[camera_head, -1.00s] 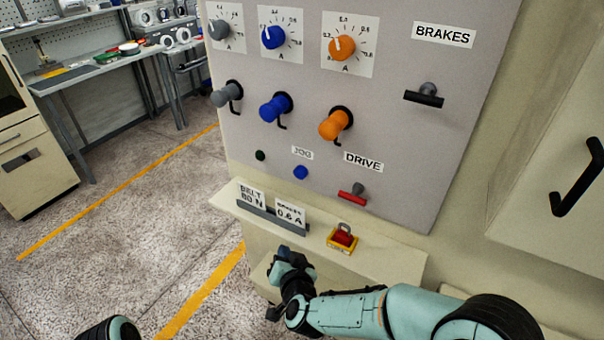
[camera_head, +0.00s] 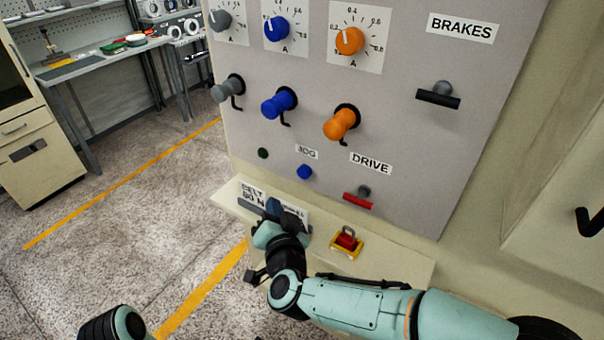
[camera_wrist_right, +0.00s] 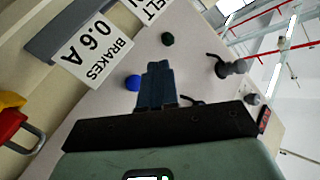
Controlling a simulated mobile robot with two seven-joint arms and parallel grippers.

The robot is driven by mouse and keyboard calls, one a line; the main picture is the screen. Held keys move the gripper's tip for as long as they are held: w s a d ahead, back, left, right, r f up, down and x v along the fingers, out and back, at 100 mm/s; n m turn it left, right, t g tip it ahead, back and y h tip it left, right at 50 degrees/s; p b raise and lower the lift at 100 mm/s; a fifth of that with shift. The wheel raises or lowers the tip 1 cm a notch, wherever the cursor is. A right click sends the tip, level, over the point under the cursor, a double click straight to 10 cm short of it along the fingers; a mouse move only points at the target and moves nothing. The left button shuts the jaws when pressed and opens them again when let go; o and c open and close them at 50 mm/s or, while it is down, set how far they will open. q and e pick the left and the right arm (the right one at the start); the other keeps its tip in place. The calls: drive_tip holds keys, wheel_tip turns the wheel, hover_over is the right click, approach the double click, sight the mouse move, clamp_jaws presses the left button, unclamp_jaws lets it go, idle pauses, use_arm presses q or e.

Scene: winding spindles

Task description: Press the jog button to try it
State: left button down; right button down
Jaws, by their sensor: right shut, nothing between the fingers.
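The jog button is a small blue round button (camera_head: 304,172) on the grey panel, just below the JOG label (camera_head: 306,152). It also shows in the right wrist view (camera_wrist_right: 132,83), just left of the fingers. My right gripper (camera_head: 272,208) is shut and empty. It is in front of the ledge, below and left of the button, apart from it in the head view. In the right wrist view its closed fingers (camera_wrist_right: 157,70) point toward the panel. At the bottom left of the head view a part of my left arm shows, but its gripper does not.
A dark green round light (camera_head: 263,153) is left of the button. The red DRIVE handle (camera_head: 357,201) is at its right. A red and yellow padlocked piece (camera_head: 346,242) and cards sit on the ledge. Blue, grey and orange (camera_head: 341,123) spindles project above.

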drive_tip(key=w+d, duration=0.4)
drive_tip(key=w, duration=0.2)
drive_tip(key=shift+w+d, duration=0.3)
drive_tip(key=shift+d, duration=0.1)
drive_tip(key=shift+w+d, duration=0.1)
idle(1.7)
drive_tip(key=shift+w+d, duration=0.15)
drive_tip(key=shift+w, duration=0.1)
drive_tip(key=shift+w+d+b, duration=0.3)
drive_tip(key=shift+w, duration=0.1)
idle(0.8)
drive_tip(key=shift+s, duration=0.1)
drive_tip(key=shift+s+a, duration=0.55)
drive_tip(key=shift+s, duration=0.1)
drive_tip(key=shift+s+a, duration=0.75)
drive_tip(key=shift+s, duration=0.3)
drive_tip(key=shift+s+a, duration=0.7)
drive_tip(key=shift+s, duration=0.3)
